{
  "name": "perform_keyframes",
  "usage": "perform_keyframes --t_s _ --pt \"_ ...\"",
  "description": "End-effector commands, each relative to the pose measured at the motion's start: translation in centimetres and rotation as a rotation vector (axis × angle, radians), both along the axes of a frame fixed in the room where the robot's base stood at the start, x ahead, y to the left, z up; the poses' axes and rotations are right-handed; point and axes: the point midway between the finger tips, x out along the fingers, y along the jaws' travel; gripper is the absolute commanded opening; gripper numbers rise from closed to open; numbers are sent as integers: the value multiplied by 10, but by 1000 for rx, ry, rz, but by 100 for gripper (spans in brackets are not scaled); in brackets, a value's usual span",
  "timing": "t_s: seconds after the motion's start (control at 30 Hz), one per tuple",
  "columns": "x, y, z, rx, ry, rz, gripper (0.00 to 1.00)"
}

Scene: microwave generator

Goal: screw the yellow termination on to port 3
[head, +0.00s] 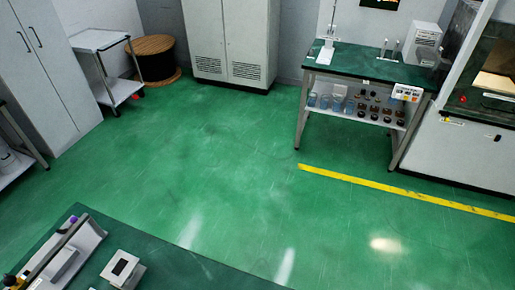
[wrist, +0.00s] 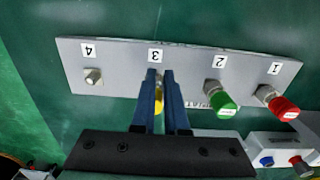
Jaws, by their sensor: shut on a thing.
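In the wrist view, a grey panel (wrist: 120,58) carries ports labelled 1 to 4, with the labels upside down. My gripper (wrist: 160,76), with its two blue fingers, is at port 3 and shut on the yellow termination (wrist: 159,102). Only a strip of yellow shows between the fingers. The termination's far end meets or lies close to the port 3 connector; the fingers hide whether it is threaded on. A green termination (wrist: 222,100) is on port 2 and a red one (wrist: 286,108) on port 1. Port 4 (wrist: 93,76) is a bare metal connector. My gripper is not in the head view.
A white device (wrist: 275,144) with blue and red knobs lies right of my gripper, near the panel. The green bench top (wrist: 35,50) left of the panel is clear. In the head view, a far bench (head: 375,62) stands beyond open green floor (head: 230,170).

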Motion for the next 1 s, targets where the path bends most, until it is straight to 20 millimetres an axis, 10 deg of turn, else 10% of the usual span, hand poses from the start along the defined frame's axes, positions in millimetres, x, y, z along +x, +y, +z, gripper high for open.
perform_keyframes --t_s 0.6,1.0 --pt "-7 -3 2 5 5 5 0" --pt "-6 -4 48 3 2 3 0"
